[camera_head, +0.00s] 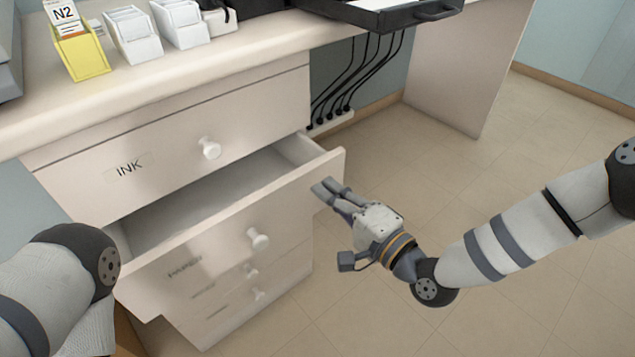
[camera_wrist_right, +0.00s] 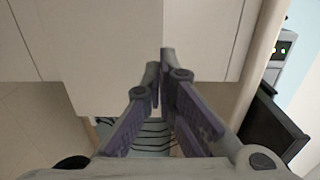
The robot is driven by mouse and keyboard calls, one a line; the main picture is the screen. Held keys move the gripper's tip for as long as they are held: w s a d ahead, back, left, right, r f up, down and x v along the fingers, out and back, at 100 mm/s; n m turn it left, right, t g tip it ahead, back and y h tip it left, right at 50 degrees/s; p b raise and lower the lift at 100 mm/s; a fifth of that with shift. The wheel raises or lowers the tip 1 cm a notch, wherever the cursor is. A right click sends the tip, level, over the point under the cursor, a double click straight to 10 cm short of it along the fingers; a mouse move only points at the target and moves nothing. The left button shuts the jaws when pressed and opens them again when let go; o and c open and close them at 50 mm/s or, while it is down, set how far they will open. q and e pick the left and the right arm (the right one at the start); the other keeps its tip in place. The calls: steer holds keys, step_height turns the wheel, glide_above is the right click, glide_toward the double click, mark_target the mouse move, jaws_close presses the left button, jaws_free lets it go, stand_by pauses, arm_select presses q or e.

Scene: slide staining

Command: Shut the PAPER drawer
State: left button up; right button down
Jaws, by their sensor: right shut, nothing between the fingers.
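The PAPER drawer (camera_head: 205,248) is pulled well out of the white cabinet, and its inside looks empty. Its label is faint and its round white knob (camera_head: 258,238) is on the front. My right gripper (camera_head: 325,188) is shut and empty, with its fingertips at the right end of the drawer front; I cannot tell whether they touch it. In the right wrist view my shut fingers (camera_wrist_right: 164,58) point at a pale panel. My left arm shows at the lower left, but its gripper is out of view.
The shut INK drawer (camera_head: 170,145) with a knob is above. Lower drawers with small knobs are below. On the counter (camera_head: 230,45) stand a yellow box (camera_head: 80,52), white boxes (camera_head: 135,35) and a black tray (camera_head: 400,14). Cables (camera_head: 350,85) hang at the right. The floor at right is clear.

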mark_target(306, 175)
steer(key=shift+x, duration=1.7)
steer(key=b+x, duration=0.1)
steer(key=x, duration=0.1)
steer(key=b+x, duration=0.2)
steer(key=x, duration=0.1)
steer(key=b+x, duration=0.2)
steer(key=shift+w+a+f, duration=0.25)
arm_select(q)
steer(key=shift+g, duration=0.4)
steer(key=x, duration=0.4)
steer(key=shift+w+f, duration=0.1)
steer(key=shift+f, duration=0.35)
arm_select(e)
steer(key=shift+w+a+r, duration=0.1)
steer(key=shift+w+r, duration=0.05)
steer(key=shift+r, duration=0.1)
